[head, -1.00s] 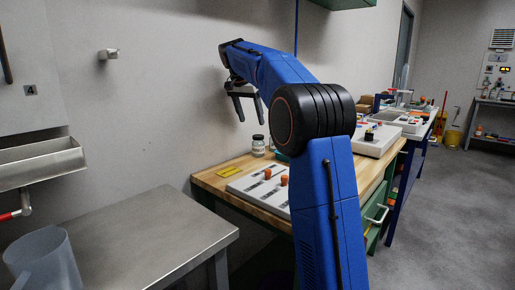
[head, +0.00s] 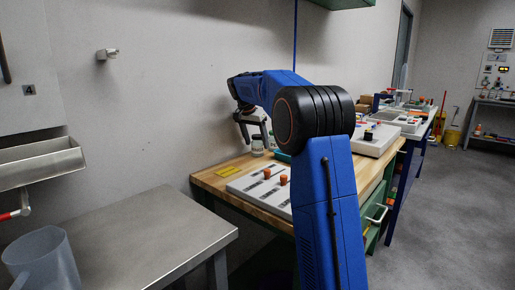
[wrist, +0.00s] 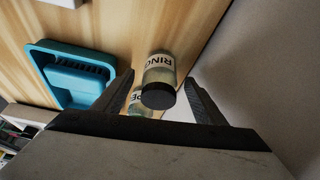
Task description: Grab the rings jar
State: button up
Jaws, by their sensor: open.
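The rings jar (wrist: 159,72) is clear glass with a dark lid and a white label reading "RING". In the wrist view it stands between the two fingers of my gripper (wrist: 159,80), with space to each side. My gripper is open and holds nothing. A second jar (wrist: 138,103), its label partly reading "PE", is close beside it and partly hidden. In the head view my gripper (head: 255,136) points down over a jar (head: 257,149) on the wooden bench, near the wall. I cannot tell which jar that is.
A blue tray (wrist: 75,75) lies left of the jars in the wrist view. The wall is close behind the jars. A steel table (head: 140,235) stands nearer.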

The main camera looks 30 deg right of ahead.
jog(key=x, duration=0.2)
jog(key=shift+d+f, duration=0.15)
jog(key=shift+f, duration=0.1)
jog(key=c, duration=1.2)
